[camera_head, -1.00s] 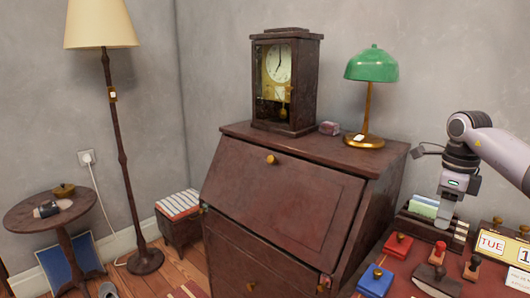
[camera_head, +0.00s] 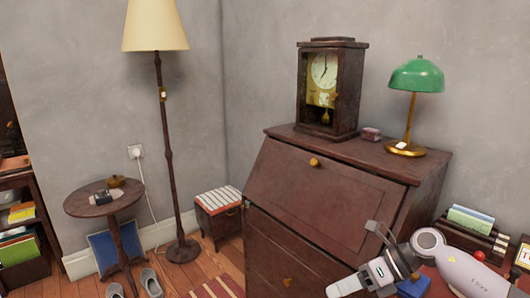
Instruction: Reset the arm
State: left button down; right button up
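My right arm comes in from the lower right corner. My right gripper (camera_head: 343,287) is low in the picture, in front of the dark red-brown slant-top desk (camera_head: 310,195), pointing to the lower left. Its fingers are small and seen side-on at the bottom edge, so whether they are apart or together is unclear. No object shows in them. A blue block-like item (camera_head: 413,286) lies on the desk surface behind the wrist. My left gripper is out of view.
A clock (camera_head: 327,88) and a green lamp (camera_head: 416,76) stand on the desk top. A card holder (camera_head: 470,222) is at right. A floor lamp (camera_head: 168,150), a round table (camera_head: 103,201) and a striped stool (camera_head: 218,203) stand left. Slippers lie on the floor.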

jog(key=s+a+r+m+t+y+p, duration=0.2)
jog(key=s+a+m+t+y, duration=0.4)
jog(key=a+m, duration=0.45)
jog(key=s+d+f+m+t+h+p, duration=0.1)
jog(key=s+d+f+m+h, duration=0.5)
jog(key=m, duration=0.9)
jog(key=s+d+f+m+t+h+p, duration=0.2)
jog(key=s+d+f+m+h, duration=0.5)
jog(key=m, duration=0.8)
jog(key=s+f+h, duration=0.1)
jog(key=s+f, duration=0.2)
jog(key=s, duration=0.1)
jog(key=shift+s+d+m+h+p, duration=0.2)
jog(key=shift+d+m+h+p, duration=0.05)
jog(key=shift+m+h+p, duration=0.1)
jog(key=shift+r, duration=0.1)
